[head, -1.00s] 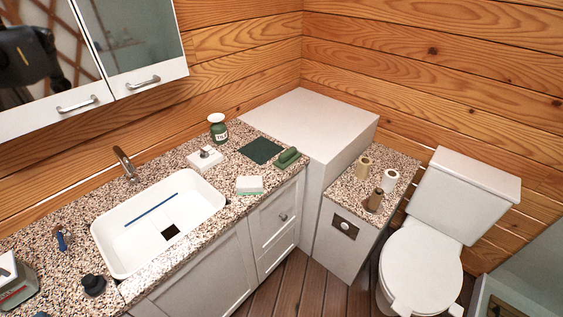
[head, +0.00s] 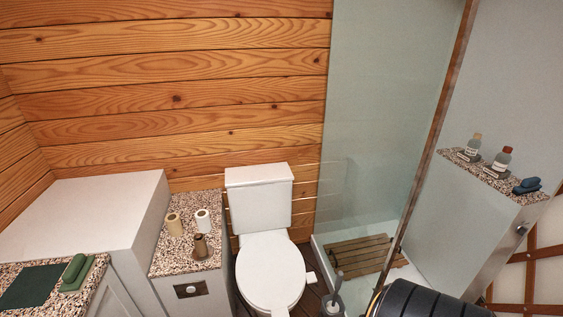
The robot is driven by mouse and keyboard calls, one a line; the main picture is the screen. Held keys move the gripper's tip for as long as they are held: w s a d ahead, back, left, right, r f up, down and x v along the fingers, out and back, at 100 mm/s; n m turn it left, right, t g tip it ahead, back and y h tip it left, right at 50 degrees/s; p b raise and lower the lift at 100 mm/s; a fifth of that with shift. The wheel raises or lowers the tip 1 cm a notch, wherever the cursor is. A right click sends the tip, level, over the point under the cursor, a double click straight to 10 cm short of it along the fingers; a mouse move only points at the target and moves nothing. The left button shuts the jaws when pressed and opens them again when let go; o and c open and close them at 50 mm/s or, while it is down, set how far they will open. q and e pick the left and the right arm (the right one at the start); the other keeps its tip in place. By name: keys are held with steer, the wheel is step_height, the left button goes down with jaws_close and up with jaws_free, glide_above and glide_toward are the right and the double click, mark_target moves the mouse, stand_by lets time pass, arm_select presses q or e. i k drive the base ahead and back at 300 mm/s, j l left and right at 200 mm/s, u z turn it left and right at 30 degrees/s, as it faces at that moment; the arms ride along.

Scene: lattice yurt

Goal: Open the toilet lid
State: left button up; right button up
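The white toilet (head: 258,205) stands against the wooden wall, near the middle of the head view. Its lid (head: 270,272) is down, covering the bowl. The tank sits behind the lid. Neither of my grippers shows in the head view, so nothing is seen touching the lid.
A low granite-topped cabinet (head: 188,262) with two paper rolls and a brown bottle stands left of the toilet. A glass shower panel (head: 375,110) and a wooden slatted mat (head: 358,255) are to the right. A toilet brush (head: 334,300) stands close beside the toilet. A dark ribbed cylinder (head: 425,302) fills the bottom right.

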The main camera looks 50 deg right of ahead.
mark_target(270, 271)
steer(key=z, duration=1.5)
